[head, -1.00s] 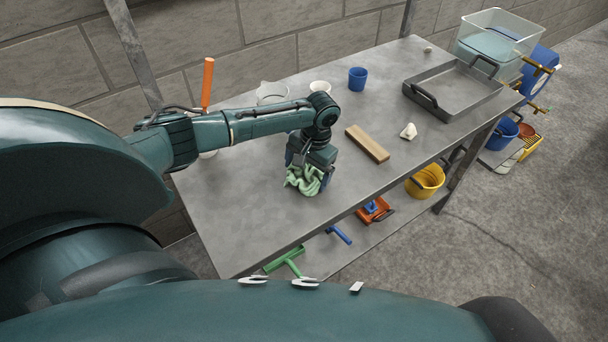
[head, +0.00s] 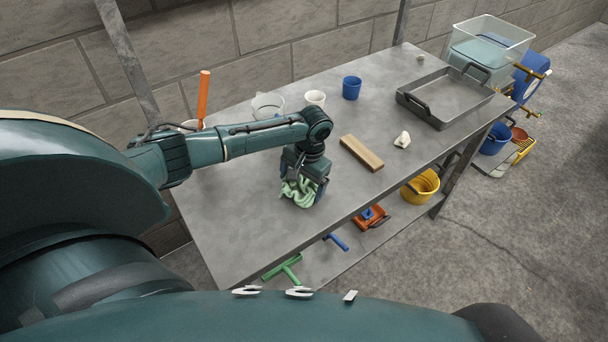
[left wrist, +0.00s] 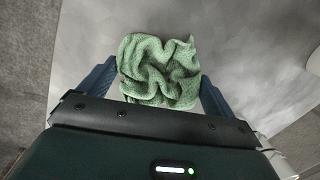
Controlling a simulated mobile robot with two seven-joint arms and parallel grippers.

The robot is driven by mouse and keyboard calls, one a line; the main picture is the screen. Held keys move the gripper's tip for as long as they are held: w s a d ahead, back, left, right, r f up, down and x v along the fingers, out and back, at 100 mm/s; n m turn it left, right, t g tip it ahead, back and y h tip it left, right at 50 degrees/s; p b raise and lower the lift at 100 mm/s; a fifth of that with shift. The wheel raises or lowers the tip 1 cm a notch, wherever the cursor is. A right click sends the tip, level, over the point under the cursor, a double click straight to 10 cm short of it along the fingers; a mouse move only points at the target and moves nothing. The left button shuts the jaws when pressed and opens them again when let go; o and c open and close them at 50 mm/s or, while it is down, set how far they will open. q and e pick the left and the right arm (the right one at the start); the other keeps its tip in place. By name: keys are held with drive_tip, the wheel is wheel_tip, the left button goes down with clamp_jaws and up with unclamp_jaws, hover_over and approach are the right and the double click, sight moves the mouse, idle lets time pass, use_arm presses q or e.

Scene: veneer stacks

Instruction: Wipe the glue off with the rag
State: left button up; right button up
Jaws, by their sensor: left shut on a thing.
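A crumpled light green rag (head: 299,192) is at the grey metal table's surface, toward the front edge in the head view. My left gripper (head: 303,187) points down and is shut on the rag. In the left wrist view the rag (left wrist: 160,72) is bunched between the two blue fingers, with the grey tabletop (left wrist: 235,40) behind it. I cannot make out any glue on the table; the patch under the rag is hidden. My right gripper is not in view.
A wooden block (head: 361,153) and a whitish lump (head: 402,139) lie right of the gripper. A grey tray (head: 445,97), blue cup (head: 351,88), white cup (head: 315,98) and clear bowl (head: 268,105) stand farther back. The table's front left is bare.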

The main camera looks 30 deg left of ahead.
use_arm(q)
drive_tip(key=shift+s+d+f, duration=0.1)
drive_tip(key=shift+s+f, duration=0.1)
drive_tip(key=shift+s, duration=0.35)
drive_tip(key=shift+s+d+f, duration=0.1)
drive_tip(key=shift+s+f, duration=0.1)
drive_tip(key=shift+s, duration=0.3)
drive_tip(key=r, duration=0.5)
drive_tip(key=shift+w+a+r, duration=0.1)
drive_tip(key=shift+w+r, duration=0.1)
drive_tip(key=shift+r, duration=1)
